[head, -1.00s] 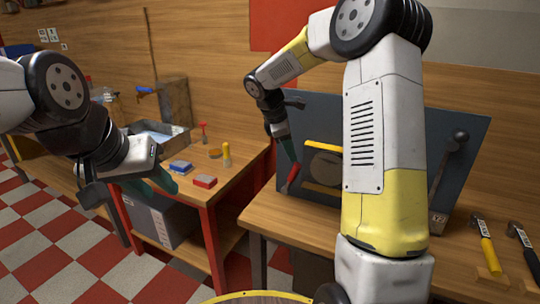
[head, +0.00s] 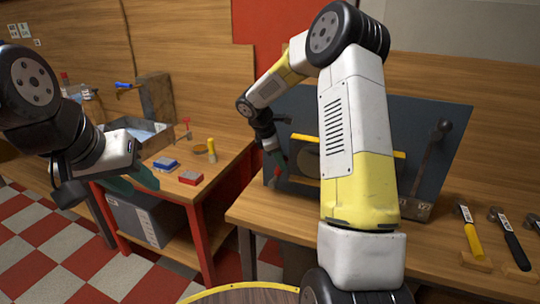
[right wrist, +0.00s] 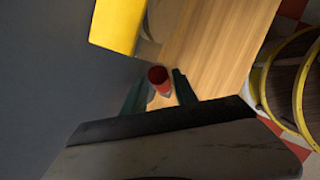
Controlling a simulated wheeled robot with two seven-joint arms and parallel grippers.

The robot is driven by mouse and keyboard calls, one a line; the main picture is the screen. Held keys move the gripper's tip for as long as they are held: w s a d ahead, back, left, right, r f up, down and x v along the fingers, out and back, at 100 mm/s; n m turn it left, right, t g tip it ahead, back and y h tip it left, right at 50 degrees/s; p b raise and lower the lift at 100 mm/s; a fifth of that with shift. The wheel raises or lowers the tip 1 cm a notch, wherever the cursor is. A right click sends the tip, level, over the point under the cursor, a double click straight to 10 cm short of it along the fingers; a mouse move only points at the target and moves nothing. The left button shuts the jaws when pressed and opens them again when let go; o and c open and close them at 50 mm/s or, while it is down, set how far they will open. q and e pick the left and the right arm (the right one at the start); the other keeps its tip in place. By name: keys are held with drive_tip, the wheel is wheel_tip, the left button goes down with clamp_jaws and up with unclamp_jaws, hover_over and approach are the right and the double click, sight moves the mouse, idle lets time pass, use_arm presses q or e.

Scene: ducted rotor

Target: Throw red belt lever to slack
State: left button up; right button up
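The red lever handle (right wrist: 158,76) shows in the right wrist view, end-on, between the two green fingers of my right gripper (right wrist: 160,85). The fingers stand apart on either side of it; I cannot tell whether they touch it. In the head view my right gripper (head: 277,164) is at the left part of the dark upright panel (head: 440,150), and the lever is mostly hidden there. Yellow bars (head: 303,138) and a round part lie just right of it, partly behind my right arm. My left gripper (head: 132,182) appears open and empty, in front of the left bench.
A tall dark lever (head: 436,150) stands at the panel's right. Hammers (head: 468,232) lie on the right bench (head: 250,212).

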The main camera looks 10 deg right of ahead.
clamp_jaws()
idle(1.3)
